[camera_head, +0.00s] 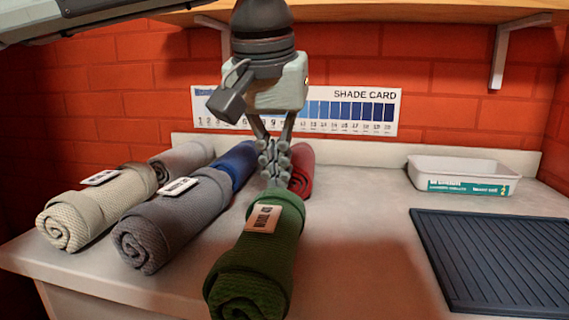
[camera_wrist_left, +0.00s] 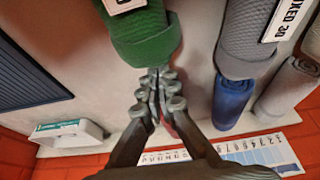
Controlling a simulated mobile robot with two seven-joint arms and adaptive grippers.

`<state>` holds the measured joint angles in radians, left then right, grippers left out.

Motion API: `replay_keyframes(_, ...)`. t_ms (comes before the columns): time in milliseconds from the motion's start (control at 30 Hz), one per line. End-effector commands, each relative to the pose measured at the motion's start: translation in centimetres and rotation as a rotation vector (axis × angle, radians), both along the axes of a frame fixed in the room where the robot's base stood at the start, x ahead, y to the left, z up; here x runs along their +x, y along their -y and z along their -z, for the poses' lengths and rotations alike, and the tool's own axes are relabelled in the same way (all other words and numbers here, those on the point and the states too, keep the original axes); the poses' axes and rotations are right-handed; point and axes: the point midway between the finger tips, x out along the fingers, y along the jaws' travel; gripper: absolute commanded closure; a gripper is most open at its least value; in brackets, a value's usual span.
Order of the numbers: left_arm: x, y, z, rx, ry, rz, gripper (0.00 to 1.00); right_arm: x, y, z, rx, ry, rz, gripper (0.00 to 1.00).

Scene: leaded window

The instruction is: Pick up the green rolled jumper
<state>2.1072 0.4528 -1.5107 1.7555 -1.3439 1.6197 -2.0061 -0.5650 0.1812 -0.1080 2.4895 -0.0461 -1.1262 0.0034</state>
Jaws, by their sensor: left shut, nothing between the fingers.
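In the left wrist view the green roll (camera_wrist_left: 147,40) lies just past my fingertips. My left gripper (camera_head: 274,178) points down at the far end of the green roll, fingers together with nothing between them. Its fingertips also show in the left wrist view (camera_wrist_left: 157,78). I cannot tell whether they touch the roll. A red roll (camera_head: 301,168) lies behind, partly hidden by the gripper. My right gripper is not in view.
Grey (camera_head: 172,222) and beige (camera_head: 97,207) rolls lie to the left, with a blue roll (camera_head: 237,163) and a pale roll (camera_head: 182,160) behind them. A white tray (camera_head: 462,170) and a dark ribbed mat (camera_head: 495,262) are at right. A shelf (camera_head: 420,10) hangs above.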

Motion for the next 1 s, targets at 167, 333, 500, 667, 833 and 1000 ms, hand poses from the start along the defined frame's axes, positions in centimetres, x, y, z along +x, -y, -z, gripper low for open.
replay_keyframes(167, -2.0, -0.4, 0.1, 0.000, 0.000, 0.000, 1.00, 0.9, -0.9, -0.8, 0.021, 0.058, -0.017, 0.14)
replay_keyframes(333, -2.1, -0.4, 0.0, 0.000, 0.000, -0.001, 1.00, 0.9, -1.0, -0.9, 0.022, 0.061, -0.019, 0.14)
replay_keyframes(500, -2.1, -0.4, 0.0, 0.001, 0.000, -0.001, 1.00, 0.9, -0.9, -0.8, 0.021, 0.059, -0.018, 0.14)
replay_keyframes(667, -2.4, -0.5, -1.0, -0.001, 0.001, -0.001, 1.00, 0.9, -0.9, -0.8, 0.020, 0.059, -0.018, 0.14)
replay_keyframes(833, -3.4, -0.6, -4.1, -0.002, 0.003, -0.001, 1.00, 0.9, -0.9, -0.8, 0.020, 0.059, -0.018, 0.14)
replay_keyframes(1000, -4.7, -0.9, -7.5, -0.003, 0.003, 0.000, 1.00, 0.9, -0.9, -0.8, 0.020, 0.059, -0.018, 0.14)
